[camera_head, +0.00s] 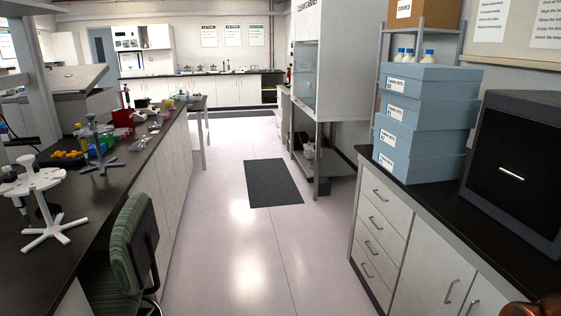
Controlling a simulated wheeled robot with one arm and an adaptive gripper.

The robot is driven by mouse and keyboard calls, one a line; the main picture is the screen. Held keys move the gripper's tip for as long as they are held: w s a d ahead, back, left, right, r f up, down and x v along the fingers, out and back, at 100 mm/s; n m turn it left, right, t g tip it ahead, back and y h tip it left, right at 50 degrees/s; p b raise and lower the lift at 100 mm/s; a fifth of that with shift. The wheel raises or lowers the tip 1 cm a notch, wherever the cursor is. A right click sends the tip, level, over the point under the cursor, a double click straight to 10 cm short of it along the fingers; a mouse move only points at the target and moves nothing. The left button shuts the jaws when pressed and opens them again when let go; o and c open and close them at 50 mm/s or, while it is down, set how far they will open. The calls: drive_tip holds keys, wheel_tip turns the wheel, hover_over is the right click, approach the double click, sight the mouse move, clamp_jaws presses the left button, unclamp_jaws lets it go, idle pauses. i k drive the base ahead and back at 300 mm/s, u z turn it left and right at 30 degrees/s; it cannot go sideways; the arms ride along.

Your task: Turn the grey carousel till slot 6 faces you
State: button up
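I cannot tell for sure which thing is the grey carousel, and no slot numbers can be read. On the left bench (150,165) stands a white round stand (45,181) with a star-shaped foot, cut off by the left edge. Behind it is a smaller blue-grey stand (98,152) of similar shape. On the right counter (420,205) sits a dark grey box-shaped machine (515,165) with a black front and a short light handle; its inside is hidden.
A green striped chair (125,245) stands against the left bench. Stacked blue boxes (420,125) stand left of the machine. The pale floor (240,235) between bench and counter is clear, with a dark mat (272,183) farther on. A tall cabinet (325,60) stands beyond.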

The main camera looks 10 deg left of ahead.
sight(94, 131)
drive_tip(key=u, duration=1.7)
drive_tip(key=i, duration=1.7)
drive_tip(key=z, duration=1.05)
drive_tip(key=i, duration=2.05)
drive_tip(key=u, duration=2.7)
